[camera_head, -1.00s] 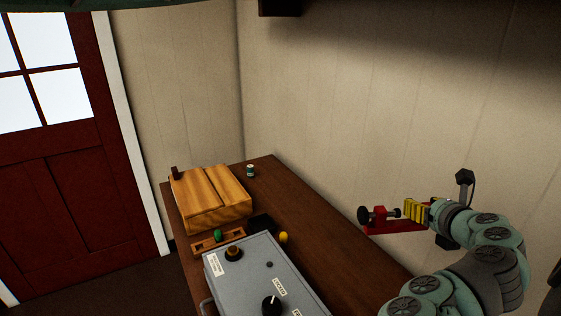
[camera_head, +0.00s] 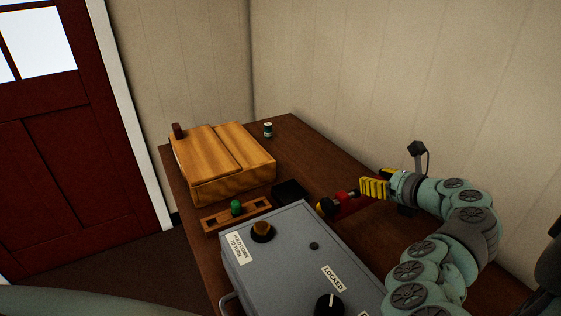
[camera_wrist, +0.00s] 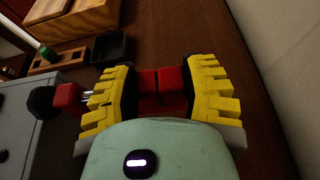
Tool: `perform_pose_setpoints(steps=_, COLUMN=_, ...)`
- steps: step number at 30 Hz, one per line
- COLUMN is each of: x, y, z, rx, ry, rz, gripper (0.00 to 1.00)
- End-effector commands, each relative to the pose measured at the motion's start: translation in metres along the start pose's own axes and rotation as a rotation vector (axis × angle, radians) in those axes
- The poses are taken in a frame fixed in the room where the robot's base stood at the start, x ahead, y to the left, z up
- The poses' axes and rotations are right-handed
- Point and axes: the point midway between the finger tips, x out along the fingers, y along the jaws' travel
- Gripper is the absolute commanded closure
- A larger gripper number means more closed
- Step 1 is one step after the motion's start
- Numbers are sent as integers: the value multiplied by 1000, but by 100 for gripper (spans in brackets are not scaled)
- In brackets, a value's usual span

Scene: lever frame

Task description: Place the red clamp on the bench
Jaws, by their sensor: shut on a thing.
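The red clamp (camera_head: 350,205) is held in my gripper (camera_head: 374,188), above the right part of the brown wooden bench (camera_head: 318,160). In the wrist view, the yellow ridged fingers (camera_wrist: 167,95) stand on both sides of the clamp's red body (camera_wrist: 160,82). The clamp's black knob (camera_wrist: 42,101) sticks out to the left, past the left finger. The clamp lies roughly level. Whether its underside touches the bench I cannot tell.
A grey control box (camera_head: 275,255) with knobs stands at the front of the bench. A black tray (camera_head: 291,192), a wooden strip with a green knob (camera_head: 236,208), a wooden box (camera_head: 222,160) and a small can (camera_head: 268,129) are farther back. The wall (camera_head: 420,90) borders the bench's right side.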

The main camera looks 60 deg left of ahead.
Motion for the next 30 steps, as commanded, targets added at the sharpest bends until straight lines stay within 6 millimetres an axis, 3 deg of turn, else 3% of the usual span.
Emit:
perform_pose_setpoints(steps=3, x=6, y=-1, z=-15, rx=4, ry=-5, rz=-4, gripper=97)
perform_pose_setpoints(steps=11, x=12, y=-2, z=-28, rx=3, ry=-6, rz=-2, gripper=97)
perform_pose_setpoints(steps=19, x=23, y=-2, z=-56, rx=5, ry=-4, rz=-1, gripper=97)
perform_pose_setpoints(steps=30, x=24, y=-4, z=-59, rx=3, ry=-7, rz=-6, gripper=97)
